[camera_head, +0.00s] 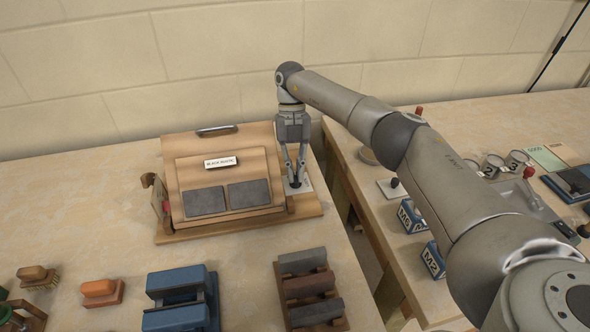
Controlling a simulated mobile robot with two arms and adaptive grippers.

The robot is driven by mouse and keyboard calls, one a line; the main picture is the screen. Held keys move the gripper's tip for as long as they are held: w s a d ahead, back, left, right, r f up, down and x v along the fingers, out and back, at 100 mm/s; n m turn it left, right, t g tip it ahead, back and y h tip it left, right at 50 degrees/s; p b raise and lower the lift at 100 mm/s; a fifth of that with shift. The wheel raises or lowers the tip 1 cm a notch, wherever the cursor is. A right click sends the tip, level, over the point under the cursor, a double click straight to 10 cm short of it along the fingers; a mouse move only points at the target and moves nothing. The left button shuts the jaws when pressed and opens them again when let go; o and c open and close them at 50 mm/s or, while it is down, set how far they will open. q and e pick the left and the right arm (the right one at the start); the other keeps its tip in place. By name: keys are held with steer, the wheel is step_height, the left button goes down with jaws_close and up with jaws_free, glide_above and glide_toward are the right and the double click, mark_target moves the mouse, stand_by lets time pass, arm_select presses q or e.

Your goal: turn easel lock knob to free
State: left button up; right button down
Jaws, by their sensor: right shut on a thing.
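The wooden easel (183,163) stands on the left table against the wall. Its sloped board carries a small label plate and two dark grey slabs (249,193). A dark lock knob (295,181) sits on a pale plate (304,185) at the easel's right side. My right gripper (295,179) points straight down over the plate, its fingers shut on the knob, which they partly hide. Which way the knob is turned cannot be told. My left gripper is not in view.
Blue blocks (176,318), a rack of dark bars (303,260) and brushes (33,274) lie along the front of the left table. A gap separates it from the right table, which holds blue boxes (411,217) and cups. My right arm spans that gap.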

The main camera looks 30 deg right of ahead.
steer(key=c, duration=1.6)
jaws_free()
steer(key=shift+o, duration=0.2)
steer(key=v, duration=0.7)
steer(key=shift+r, duration=0.2)
steer(key=shift+w, duration=0.1)
